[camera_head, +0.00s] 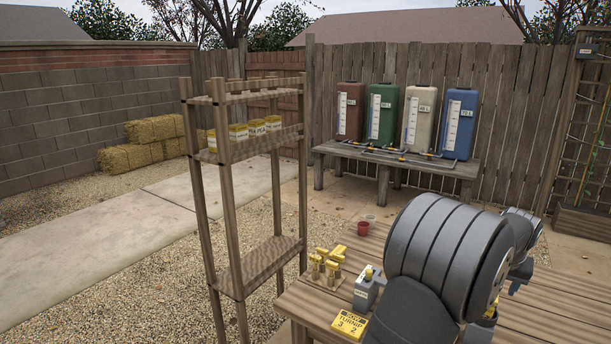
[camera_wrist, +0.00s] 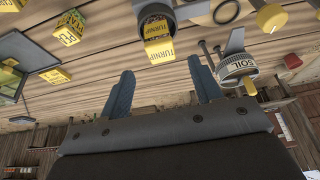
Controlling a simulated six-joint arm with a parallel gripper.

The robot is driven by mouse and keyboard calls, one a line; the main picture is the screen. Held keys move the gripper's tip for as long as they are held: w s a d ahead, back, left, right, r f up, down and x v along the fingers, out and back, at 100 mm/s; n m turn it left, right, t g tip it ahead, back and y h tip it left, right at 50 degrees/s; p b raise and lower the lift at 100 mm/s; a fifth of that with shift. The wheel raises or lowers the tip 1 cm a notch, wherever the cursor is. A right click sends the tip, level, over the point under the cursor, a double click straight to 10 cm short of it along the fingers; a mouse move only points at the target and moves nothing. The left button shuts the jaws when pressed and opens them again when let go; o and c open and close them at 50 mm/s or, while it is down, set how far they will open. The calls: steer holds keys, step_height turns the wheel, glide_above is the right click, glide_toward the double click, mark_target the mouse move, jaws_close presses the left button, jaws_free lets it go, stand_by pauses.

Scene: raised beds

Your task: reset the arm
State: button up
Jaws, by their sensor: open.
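My gripper (camera_wrist: 160,75) shows in the wrist view with its two blue-grey fingers spread apart. I see nothing held between them. In the head view my dark grey arm fills the lower right and hides part of the wooden table (camera_head: 545,305); I cannot make out the fingers there.
A wooden shelf rack (camera_head: 262,262) stands left.

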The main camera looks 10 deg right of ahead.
steer(key=x, duration=1)
steer(key=r, duration=0.2)
steer(key=s+r, duration=0.1)
steer(key=r, duration=0.2)
steer(key=shift+s, duration=0.1)
steer(key=s+r, duration=0.6)
steer(key=s, duration=0.4)
steer(key=s+d+f, duration=0.4)
steer(key=d+f, duration=0.6)
steer(key=w+d+f, duration=0.1)
steer(key=w+f, duration=0.6)
steer(key=w, duration=0.4)
steer(key=shift+o, duration=0.3)
steer(key=shift+w+d, duration=0.1)
steer(key=shift+d, duration=0.05)
